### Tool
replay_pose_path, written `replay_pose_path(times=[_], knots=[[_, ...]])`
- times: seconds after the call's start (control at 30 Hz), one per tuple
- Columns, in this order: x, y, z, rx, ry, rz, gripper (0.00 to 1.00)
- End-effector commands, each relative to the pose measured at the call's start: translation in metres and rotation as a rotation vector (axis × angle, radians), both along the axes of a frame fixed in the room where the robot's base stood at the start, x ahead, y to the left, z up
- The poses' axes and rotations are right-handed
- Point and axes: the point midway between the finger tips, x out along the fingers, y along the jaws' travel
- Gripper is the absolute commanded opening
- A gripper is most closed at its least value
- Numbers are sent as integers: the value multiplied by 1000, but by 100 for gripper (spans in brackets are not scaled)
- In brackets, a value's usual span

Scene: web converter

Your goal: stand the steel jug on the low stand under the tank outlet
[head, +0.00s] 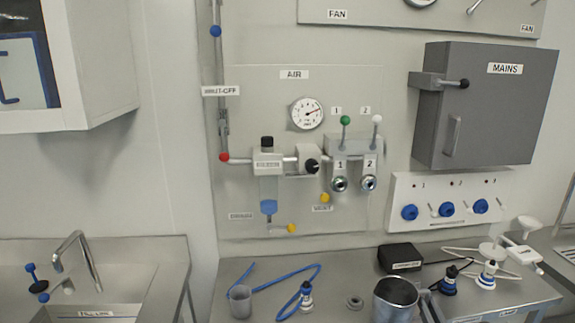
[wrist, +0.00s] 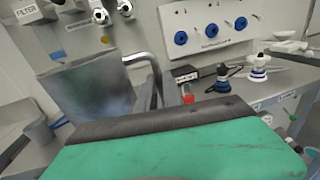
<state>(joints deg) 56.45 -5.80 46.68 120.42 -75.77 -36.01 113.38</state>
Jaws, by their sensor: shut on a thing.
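The steel jug (head: 396,298) is at the bottom edge of the head view, open mouth up, with its handle on the right; its base is cut off. In the wrist view the jug (wrist: 95,88) fills the left side, its bent handle (wrist: 142,58) reaching toward me. My gripper (wrist: 158,95) is shut on the handle, its fingers partly hidden behind the green and black part in the foreground. I cannot tell whether the jug touches the bench. I cannot make out the tank outlet or the low stand in either view.
On the bench (head: 340,270) are a grey cup (head: 240,302), a blue hose (head: 290,273), a small blue-white fitting (head: 306,297), a black box (head: 400,257) and several blue-white fittings at right. A sink (head: 95,307) is at left. Air valves (head: 354,150) project from the wall.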

Motion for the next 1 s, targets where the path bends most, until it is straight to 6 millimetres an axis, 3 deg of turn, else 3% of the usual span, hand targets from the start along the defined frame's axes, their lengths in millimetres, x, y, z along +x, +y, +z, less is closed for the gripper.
replay_pose_path(times=[0.17, 0.3, 0.43, 0.6, 1.0], knots=[[14, 64, -7, 0, -2, 126, 0], [23, 127, -10, 0, -2, 255, 0], [27, 172, -8, -1, -2, 352, 0], [27, 189, -8, -2, -3, 387, 0], [27, 187, -8, -1, -1, 384, 0]])
